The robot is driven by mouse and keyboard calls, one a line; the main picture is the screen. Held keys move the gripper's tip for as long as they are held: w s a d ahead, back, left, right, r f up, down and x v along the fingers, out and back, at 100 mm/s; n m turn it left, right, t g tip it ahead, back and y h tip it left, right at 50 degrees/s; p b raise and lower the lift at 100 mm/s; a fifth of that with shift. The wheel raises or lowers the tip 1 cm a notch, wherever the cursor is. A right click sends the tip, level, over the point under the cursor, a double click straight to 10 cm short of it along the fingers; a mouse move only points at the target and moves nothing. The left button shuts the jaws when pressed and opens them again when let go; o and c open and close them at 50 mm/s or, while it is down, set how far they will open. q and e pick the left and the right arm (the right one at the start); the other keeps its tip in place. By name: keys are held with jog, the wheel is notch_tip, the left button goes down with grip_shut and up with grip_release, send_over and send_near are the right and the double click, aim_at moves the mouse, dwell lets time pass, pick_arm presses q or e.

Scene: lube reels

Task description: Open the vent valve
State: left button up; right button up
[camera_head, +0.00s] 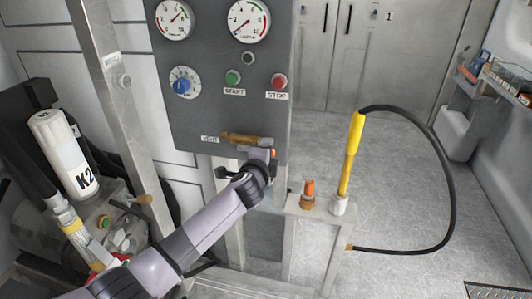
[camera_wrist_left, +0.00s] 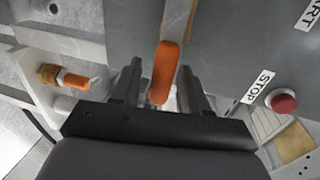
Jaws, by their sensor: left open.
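My left gripper (camera_head: 263,160) is just below the lower edge of the grey control panel, near a brass-coloured lever (camera_head: 246,140). In the left wrist view the gripper (camera_wrist_left: 160,68) is open, with one finger on each side of an orange handle (camera_wrist_left: 163,72). I cannot tell whether either finger touches it. In the head view only a small orange end (camera_head: 273,153) of this handle shows beside the gripper. A small label (camera_head: 210,139) next to the brass lever is too small to read. My right gripper is not in view.
The panel (camera_head: 215,115) carries gauges, a blue knob, a green START button and a red STOP button (camera_head: 279,82). Another orange-topped fitting (camera_head: 308,190) and a yellow nozzle (camera_head: 350,150) with a black hose stand to the right. A white K2 cylinder (camera_head: 65,155) stands left.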

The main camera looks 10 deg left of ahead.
pick_arm(q)
jog(key=shift+s, duration=0.1)
jog(key=s+r+p, duration=0.1)
jog(key=s, duration=0.5)
jog(key=shift+s+r, duration=0.2)
jog(key=shift+s, duration=0.2)
jog(key=shift+a, duration=0.1)
jog(key=shift+f, duration=0.1)
jog(key=s+a+f+n+g+h, duration=0.2)
jog(key=s+f+n+g, duration=0.2)
jog(key=s+f+n, duration=0.8)
jog(key=s+a+f+n, duration=0.2)
jog(key=s+f, duration=0.2)
jog(key=s, duration=0.6)
jog(key=s+a+f+n+g, duration=0.1)
jog(key=s+a+f+n, duration=0.1)
jog(key=s, duration=0.8)
jog(key=shift+s+a+f+p, duration=0.2)
jog(key=shift+a+f+p, duration=0.2)
jog(key=shift+a+f, duration=0.4)
